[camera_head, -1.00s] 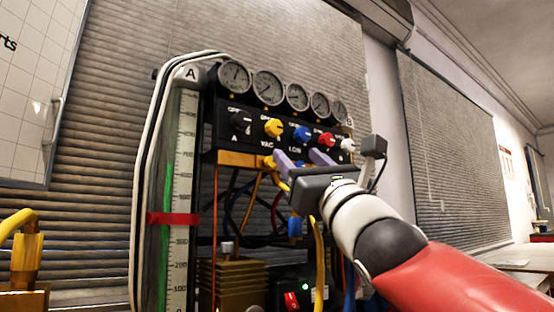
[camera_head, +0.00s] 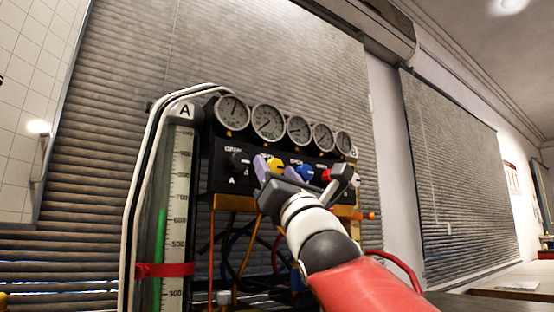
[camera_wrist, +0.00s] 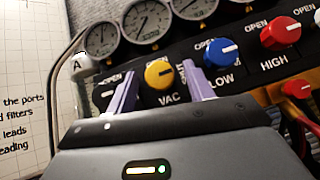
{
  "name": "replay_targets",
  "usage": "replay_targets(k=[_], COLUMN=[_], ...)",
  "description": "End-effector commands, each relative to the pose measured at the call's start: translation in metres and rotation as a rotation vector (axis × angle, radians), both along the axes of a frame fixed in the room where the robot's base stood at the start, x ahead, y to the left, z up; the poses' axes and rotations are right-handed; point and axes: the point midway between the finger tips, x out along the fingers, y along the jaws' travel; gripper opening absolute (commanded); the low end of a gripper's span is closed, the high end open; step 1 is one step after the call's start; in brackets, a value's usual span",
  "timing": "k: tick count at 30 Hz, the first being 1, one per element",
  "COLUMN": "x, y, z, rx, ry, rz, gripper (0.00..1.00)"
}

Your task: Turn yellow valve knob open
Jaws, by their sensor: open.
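The yellow valve knob (camera_wrist: 159,74) sits on the black panel above the label VAC, with a pale pointer mark on its face. It also shows in the head view (camera_head: 275,166), partly covered by my gripper. My gripper (camera_wrist: 160,82) is open, its two lilac fingers on either side of the yellow knob in the wrist view. The left finger is near the black knob and the right finger is near the blue knob. I cannot tell whether either finger touches the yellow knob.
The blue knob (camera_wrist: 221,52) and red knob (camera_wrist: 281,33) sit to the right on the same panel. A black knob (camera_head: 238,161) is to the left. Round gauges (camera_head: 269,122) line the top. A glass tube (camera_head: 170,215) with a scale stands at the left.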

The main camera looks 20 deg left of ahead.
Motion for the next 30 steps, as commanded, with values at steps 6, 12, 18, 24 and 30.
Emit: replay_targets(k=[6, 12, 18, 24, 30], x=[0.0014, 0.0013, 0.0013, 0.0015, 0.0028], y=[0.0013, 0.0012, 0.0011, 0.0009, -0.0002], z=[0.0009, 0.0008, 0.0008, 0.0011, 0.002], rx=[0.0, 0.0, 0.0, -0.004, -0.039], ry=[0.0, 0.0, 0.0, -0.004, -0.043], rz=[0.0, 0.0, 0.0, 0.0, -0.001], gripper=[0.52, 0.39, 0.13, 0.08, 0.08])
